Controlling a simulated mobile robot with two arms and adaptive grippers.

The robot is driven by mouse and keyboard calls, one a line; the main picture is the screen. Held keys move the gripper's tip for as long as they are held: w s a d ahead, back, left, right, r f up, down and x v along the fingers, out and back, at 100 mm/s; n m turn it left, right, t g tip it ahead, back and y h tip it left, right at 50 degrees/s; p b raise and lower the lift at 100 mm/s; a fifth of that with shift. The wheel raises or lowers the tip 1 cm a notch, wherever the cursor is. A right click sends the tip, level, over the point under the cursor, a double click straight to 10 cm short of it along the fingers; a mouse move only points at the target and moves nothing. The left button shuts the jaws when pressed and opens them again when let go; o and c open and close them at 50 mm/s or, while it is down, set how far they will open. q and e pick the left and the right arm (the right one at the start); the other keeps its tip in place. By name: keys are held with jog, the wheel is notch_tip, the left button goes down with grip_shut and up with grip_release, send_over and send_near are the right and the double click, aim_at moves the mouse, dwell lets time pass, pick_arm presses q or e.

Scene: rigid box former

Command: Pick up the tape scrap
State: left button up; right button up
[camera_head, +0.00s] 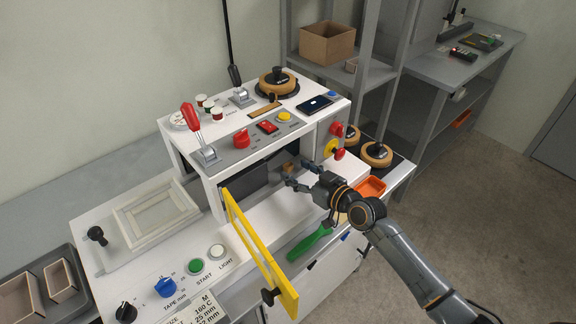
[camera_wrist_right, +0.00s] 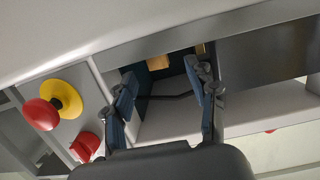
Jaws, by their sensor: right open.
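A small tan piece (camera_head: 288,168), which looks like the tape scrap, sits in the dark opening of the white machine, under its raised top. It also shows in the right wrist view (camera_wrist_right: 158,62), just beyond and between my fingertips. My right gripper (camera_head: 298,175) is open and empty at the mouth of this opening, its two dark fingers spread toward the tan piece. They look apart from it. The lower part of the piece is hard to make out. My left gripper is not in view.
A yellow guard bar (camera_head: 262,255) stands in front on the machine deck. Red and yellow knobs (camera_head: 335,147) stick out close above my right gripper. The machine's upper housing (camera_head: 205,165) overhangs the opening. A green-handled tool (camera_head: 310,243) and an orange bin (camera_head: 371,188) lie nearby.

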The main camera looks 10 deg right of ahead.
jog(key=shift+x, duration=1.05)
jog(key=c, duration=0.8)
jog(key=shift+r, duration=0.15)
